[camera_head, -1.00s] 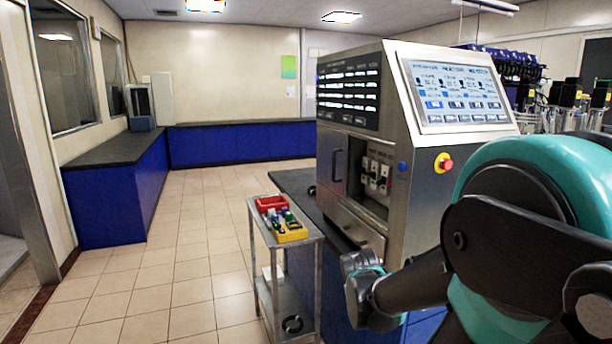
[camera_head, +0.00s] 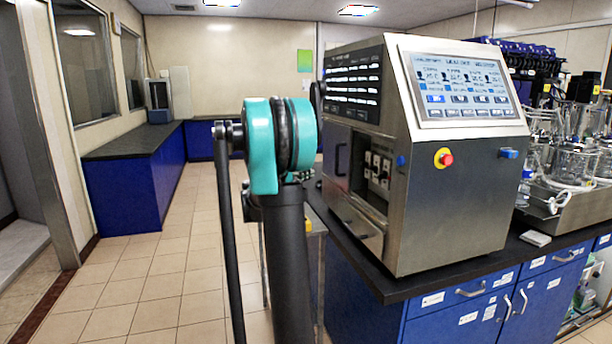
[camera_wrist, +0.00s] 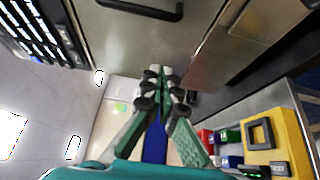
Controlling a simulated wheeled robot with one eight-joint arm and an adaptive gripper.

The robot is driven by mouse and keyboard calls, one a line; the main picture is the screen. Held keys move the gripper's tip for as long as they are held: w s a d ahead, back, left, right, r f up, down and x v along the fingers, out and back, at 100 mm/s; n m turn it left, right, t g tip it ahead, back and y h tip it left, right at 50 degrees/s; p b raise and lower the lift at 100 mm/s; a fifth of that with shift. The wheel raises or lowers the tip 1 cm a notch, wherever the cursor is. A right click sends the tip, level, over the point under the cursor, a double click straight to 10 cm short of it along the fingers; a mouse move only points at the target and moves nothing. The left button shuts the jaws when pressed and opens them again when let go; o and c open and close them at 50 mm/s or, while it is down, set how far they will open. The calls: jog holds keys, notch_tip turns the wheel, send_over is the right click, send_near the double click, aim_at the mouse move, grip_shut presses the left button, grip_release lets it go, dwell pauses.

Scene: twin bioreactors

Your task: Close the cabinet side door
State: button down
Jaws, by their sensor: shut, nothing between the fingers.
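The steel cabinet (camera_head: 455,195) stands on a dark-topped blue bench, with a tilted screen on top. Its left side has a panel with a dark upright handle (camera_head: 340,158), beside a recess with several switches (camera_head: 378,168). The recess looks uncovered; the exact door angle is hard to tell. In the wrist view a steel panel (camera_wrist: 140,50) with a black handle (camera_wrist: 145,9) fills the top. My gripper (camera_wrist: 164,76) is shut and empty, its fingertips just below that panel in the picture; contact cannot be told. My arm hides the gripper in the head view.
A steel trolley (camera_wrist: 268,96) holds a yellow tray (camera_wrist: 262,128) and a red bin (camera_wrist: 204,136); my arm mostly hides it in the head view. A drawer (camera_head: 352,220) sits low on the cabinet. Glass vessels (camera_head: 575,160) stand right. The tiled floor at left is clear.

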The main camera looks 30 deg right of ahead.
jog(key=x, duration=0.9)
jog(key=s, duration=0.4)
jog(key=shift+s, duration=0.1)
jog(key=s+a, duration=0.3)
jog(key=s, duration=1)
jog(key=s+a, duration=0.3)
jog(key=s, duration=1)
jog(key=shift+a, duration=0.15)
jog(key=shift+s+f, duration=0.1)
